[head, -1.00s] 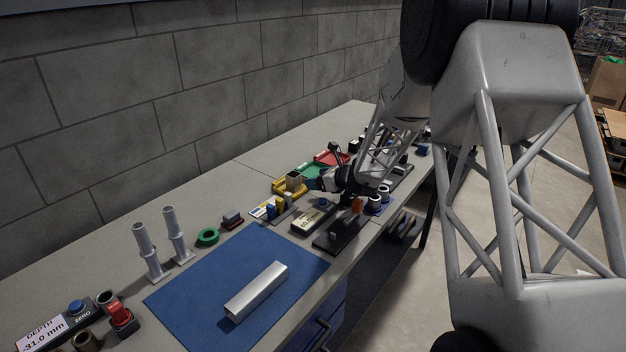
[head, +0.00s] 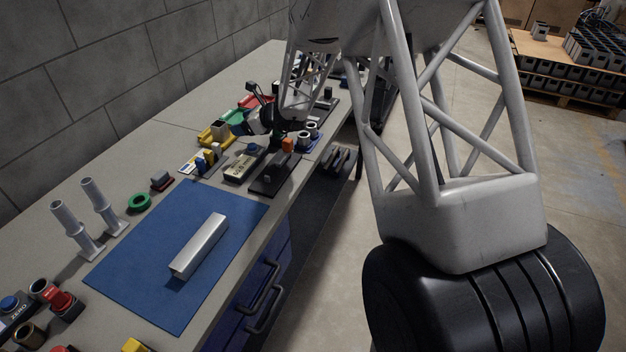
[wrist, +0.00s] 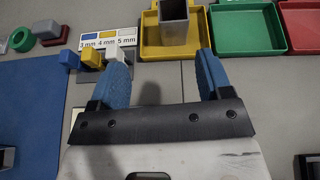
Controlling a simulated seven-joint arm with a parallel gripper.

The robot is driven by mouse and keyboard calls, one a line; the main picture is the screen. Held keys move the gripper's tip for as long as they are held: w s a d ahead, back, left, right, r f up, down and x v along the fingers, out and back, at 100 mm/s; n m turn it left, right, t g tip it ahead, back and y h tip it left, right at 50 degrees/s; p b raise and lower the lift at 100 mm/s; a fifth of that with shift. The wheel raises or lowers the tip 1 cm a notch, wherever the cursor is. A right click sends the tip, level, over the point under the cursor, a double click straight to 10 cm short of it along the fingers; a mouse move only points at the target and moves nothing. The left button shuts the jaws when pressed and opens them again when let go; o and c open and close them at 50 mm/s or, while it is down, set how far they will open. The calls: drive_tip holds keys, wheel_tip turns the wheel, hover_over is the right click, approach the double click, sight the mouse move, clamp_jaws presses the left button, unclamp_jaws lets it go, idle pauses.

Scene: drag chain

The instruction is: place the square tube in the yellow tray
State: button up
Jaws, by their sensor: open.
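The square tube (wrist: 173,22) is grey and hollow with an open top. It stands upright inside the yellow tray (wrist: 149,47) in the wrist view. In the head view the tube (head: 220,131) shows small in the yellow tray (head: 204,138), beside my gripper (head: 236,125). My gripper (wrist: 162,62) is open, its two blue fingers spread and pointing toward the tray. Nothing is between the fingers, and the tube stands beyond them, apart from both.
A green tray (wrist: 246,51) and a red tray (wrist: 304,47) stand right of the yellow one. Small coloured blocks (wrist: 91,55) sit near my left finger. A long silver bar (head: 199,246) lies on the blue mat (head: 150,270).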

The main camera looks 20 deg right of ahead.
drive_tip(key=s+a+r+n+g+h, duration=0.15)
drive_tip(key=s+r+n, duration=0.25)
drive_tip(key=s, duration=0.4)
drive_tip(key=s+a+r+n+g, duration=0.1)
drive_tip(key=s+r+n+g, duration=0.1)
drive_tip(key=s+r+n, duration=0.45)
drive_tip(key=s+a+r+n+g, duration=0.2)
drive_tip(key=s+r+n, duration=0.1)
drive_tip(key=s, duration=0.7)
drive_tip(key=s+d+n+h, duration=0.2)
drive_tip(key=s+d+n, duration=0.1)
drive_tip(key=s, duration=0.6)
drive_tip(key=s+d+r+n+h, duration=0.1)
drive_tip(key=s+n, duration=0.4)
drive_tip(key=s, duration=0.5)
drive_tip(key=s+d+r+n+g+h, duration=0.1)
drive_tip(key=s+d+n+h, duration=0.3)
drive_tip(key=s, duration=0.6)
drive_tip(key=shift+d+h, duration=0.35)
drive_tip(key=shift+h, duration=0.4)
